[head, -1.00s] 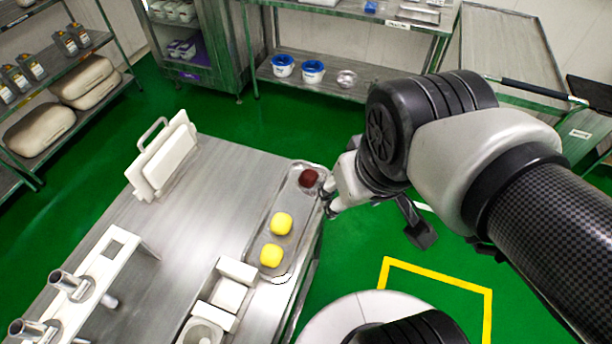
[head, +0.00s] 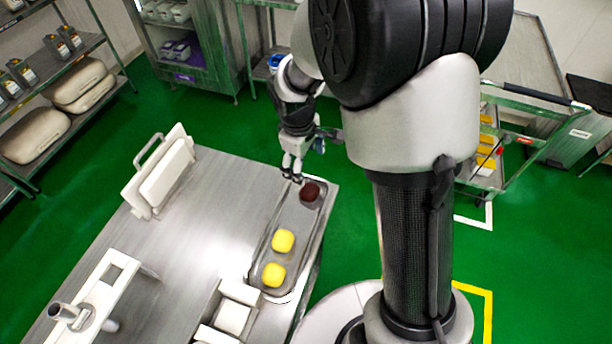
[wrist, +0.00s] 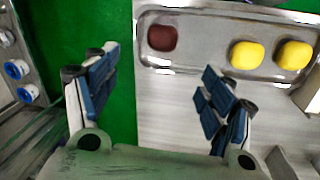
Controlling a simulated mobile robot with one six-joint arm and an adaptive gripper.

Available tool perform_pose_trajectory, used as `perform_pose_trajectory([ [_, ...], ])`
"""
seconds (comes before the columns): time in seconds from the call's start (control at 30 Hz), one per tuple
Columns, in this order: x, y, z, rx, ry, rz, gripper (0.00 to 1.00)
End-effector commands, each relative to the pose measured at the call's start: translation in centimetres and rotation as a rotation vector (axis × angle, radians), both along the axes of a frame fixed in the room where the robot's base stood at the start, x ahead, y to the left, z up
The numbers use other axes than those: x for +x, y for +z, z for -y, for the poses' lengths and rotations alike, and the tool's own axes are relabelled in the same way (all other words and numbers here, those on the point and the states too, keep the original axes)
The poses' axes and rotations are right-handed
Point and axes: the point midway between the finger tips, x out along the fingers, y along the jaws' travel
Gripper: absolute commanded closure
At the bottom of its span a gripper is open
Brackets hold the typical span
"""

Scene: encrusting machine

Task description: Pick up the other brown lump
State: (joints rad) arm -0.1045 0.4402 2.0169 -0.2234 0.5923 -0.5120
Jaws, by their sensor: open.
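One brown lump (head: 309,191) lies at the far end of a long metal tray (head: 262,253) on the steel table. It also shows in the wrist view (wrist: 162,38), near the tray's left end. Two yellow lumps (head: 283,240) (head: 273,275) lie in the same tray, toward its near end. My gripper (head: 293,180) is at the tray's far end, close beside the brown lump. In the wrist view my gripper (wrist: 155,95) is open and empty, its blue-padded fingers wide apart, with the brown lump ahead between their directions. I cannot tell its exact height above the tray.
A white upright board with a handle (head: 163,170) stands on the table's left. A cart (head: 490,150) with yellow items stands at the right. The table's middle is clear.

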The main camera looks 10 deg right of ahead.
Motion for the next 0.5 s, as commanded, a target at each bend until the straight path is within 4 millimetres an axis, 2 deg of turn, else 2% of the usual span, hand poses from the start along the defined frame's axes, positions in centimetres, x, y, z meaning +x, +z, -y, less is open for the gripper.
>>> perform_pose_trajectory([
  [0.03,0.0,-1.4,0.2,0.0,-0.002,-0.006,0.25],
  [0.3,0.6,-7.3,0.8,0.0,-0.004,-0.005,0.25],
  [0.5,1.0,-10.2,1.1,0.0,-0.004,-0.002,0.25],
])
